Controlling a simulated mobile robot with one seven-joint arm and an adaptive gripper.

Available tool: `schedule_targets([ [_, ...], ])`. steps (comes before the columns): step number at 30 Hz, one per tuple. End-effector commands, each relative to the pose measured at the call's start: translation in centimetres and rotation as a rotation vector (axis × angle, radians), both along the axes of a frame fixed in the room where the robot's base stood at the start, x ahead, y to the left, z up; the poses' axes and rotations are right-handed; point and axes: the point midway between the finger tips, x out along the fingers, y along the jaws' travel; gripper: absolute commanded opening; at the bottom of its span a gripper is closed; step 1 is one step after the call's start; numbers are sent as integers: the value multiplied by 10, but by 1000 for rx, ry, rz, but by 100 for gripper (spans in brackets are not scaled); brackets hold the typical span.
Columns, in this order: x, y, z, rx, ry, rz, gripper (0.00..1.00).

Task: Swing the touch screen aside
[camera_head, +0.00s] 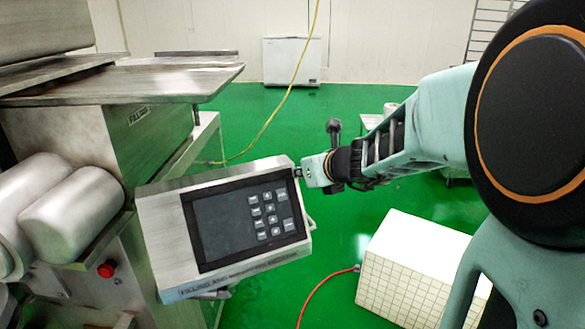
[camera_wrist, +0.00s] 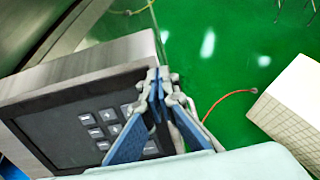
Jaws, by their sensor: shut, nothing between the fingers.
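The touch screen (camera_head: 243,222) is a metal box with a dark display and grey keys, tilted, on the side of the encrusting machine (camera_head: 115,130). It also shows in the wrist view (camera_wrist: 75,125). My gripper (camera_head: 300,172) is at the box's upper right corner. In the wrist view my gripper (camera_wrist: 157,75) shows its blue-padded fingers together beside the right edge of the box, with nothing seen between them. The fingertips look close to the edge; I cannot tell whether they touch it. The mount behind the screen is mostly hidden.
Metal rollers (camera_head: 72,212) and a red button (camera_head: 106,269) are left of the screen. A white tiled block (camera_head: 415,270) stands on the green floor to the right. A red hose (camera_head: 325,285) lies between. A yellow cable (camera_head: 285,95) hangs behind.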

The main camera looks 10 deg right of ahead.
Motion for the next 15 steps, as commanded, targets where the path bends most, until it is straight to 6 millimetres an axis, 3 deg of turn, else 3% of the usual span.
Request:
schedule_targets([
  [15, 10, 3, 1, 1, 0, 53, 0],
])
